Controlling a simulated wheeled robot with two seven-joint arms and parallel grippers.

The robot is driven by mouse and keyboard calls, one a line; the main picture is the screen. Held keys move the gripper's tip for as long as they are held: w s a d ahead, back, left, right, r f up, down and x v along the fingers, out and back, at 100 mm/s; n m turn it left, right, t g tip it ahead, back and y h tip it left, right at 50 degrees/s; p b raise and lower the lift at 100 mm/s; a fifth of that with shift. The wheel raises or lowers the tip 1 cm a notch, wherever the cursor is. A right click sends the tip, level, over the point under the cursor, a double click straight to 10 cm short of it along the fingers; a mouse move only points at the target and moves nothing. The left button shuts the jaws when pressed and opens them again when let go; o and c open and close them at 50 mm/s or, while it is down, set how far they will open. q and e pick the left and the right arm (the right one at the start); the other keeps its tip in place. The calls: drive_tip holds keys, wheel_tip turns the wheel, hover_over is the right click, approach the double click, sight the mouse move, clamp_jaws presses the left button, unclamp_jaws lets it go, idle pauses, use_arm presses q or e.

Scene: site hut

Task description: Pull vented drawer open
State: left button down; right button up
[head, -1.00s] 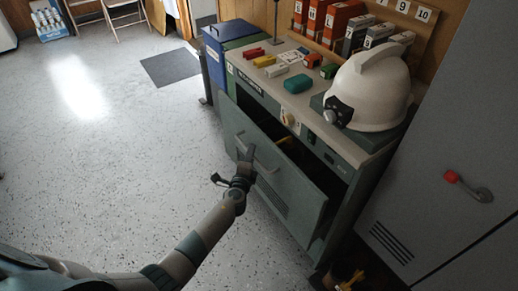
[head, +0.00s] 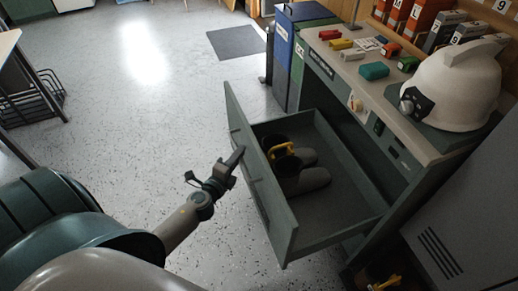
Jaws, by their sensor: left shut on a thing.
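The grey-green drawer (head: 340,210) stands far out of the cabinet (head: 345,95), its inside in plain view. Its front panel (head: 283,225) is seen at a steep angle, so its vent slots cannot be made out. My left gripper (head: 236,157) is at the outer face of the front panel, shut on the drawer handle. The handle is mostly hidden by the fingers and the steep angle. Inside the drawer lie dark grey rounded items (head: 303,180) and a black and yellow item (head: 281,150). My right gripper is not in view.
A white helmet (head: 455,85), small coloured boxes and a teal item (head: 374,71) stand on the cabinet top. Blue and green bins (head: 290,45) stand beyond it. A grey locker (head: 455,225) is at right. Open speckled floor (head: 150,110) lies to the left.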

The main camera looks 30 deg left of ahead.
use_arm(q)
drive_tip(key=shift+s+a+b, duration=0.2)
drive_tip(key=shift+s+a, duration=0.65)
drive_tip(key=shift+s, duration=0.25)
drive_tip(key=shift+s+a+b, duration=0.2)
drive_tip(key=shift+s+a, duration=0.65)
drive_tip(key=shift+s, duration=0.25)
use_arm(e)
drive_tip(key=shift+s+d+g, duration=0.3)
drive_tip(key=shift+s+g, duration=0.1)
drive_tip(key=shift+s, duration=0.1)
use_arm(q)
drive_tip(key=c, duration=1.8)
unclamp_jaws()
